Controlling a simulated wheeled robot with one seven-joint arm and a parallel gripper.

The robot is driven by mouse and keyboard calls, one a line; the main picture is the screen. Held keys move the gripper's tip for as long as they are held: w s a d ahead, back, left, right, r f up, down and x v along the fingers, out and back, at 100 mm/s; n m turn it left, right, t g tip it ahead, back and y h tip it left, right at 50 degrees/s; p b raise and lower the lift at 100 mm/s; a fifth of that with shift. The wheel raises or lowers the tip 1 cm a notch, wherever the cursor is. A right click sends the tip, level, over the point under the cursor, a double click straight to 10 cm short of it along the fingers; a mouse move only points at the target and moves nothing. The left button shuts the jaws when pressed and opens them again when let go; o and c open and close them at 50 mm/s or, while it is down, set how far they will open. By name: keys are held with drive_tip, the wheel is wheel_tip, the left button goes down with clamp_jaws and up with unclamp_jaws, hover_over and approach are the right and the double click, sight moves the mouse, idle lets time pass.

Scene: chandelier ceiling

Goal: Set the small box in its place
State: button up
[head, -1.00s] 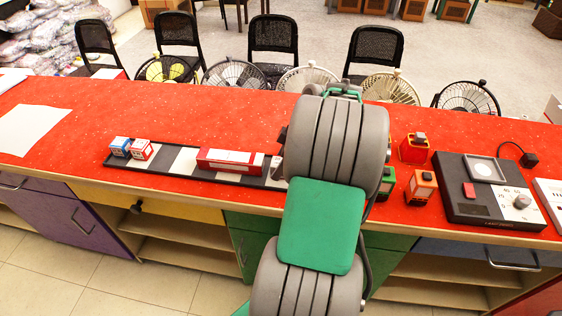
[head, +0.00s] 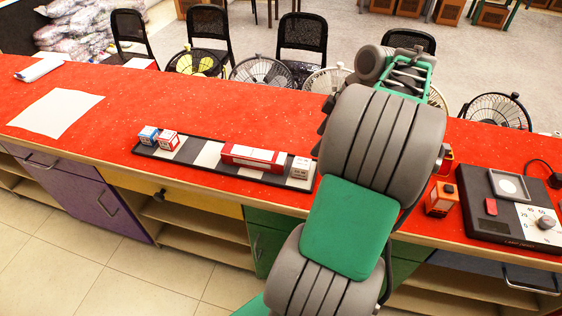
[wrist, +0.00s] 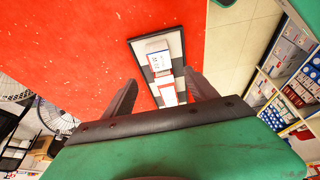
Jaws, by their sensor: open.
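A black tray with pale stripes (head: 209,155) lies on the red counter. At its left end stand a small blue-and-white box (head: 148,135) and a small red-and-white box (head: 168,140). A long red-and-white box (head: 252,156) lies in the middle. My arm hides the fingers in the head view.
Right of my arm are an orange-red box (head: 441,198) and a black scale-like device (head: 512,212). A white sheet (head: 56,113) lies on the left. The counter behind the tray is clear. Fans and chairs stand beyond it.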

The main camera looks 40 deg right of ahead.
drive_tip(key=w+a+m+h, duration=0.1)
drive_tip(key=w+a+m, duration=0.15)
drive_tip(key=a, duration=0.65)
drive_tip(key=w+a+m, duration=0.1)
drive_tip(key=w+a, duration=0.2)
drive_tip(key=a, duration=0.6)
drive_tip(key=s+a+f+m+h, duration=0.1)
drive_tip(key=s+a+m, duration=0.1)
drive_tip(key=a, duration=0.4)
drive_tip(key=s+a+f+m, duration=0.2)
drive_tip(key=s+a, duration=0.3)
drive_tip(key=a, duration=0.1)
drive_tip(key=shift+s+f+h, duration=0.15)
drive_tip(key=shift+f+h, duration=0.05)
drive_tip(key=shift+h, duration=0.2)
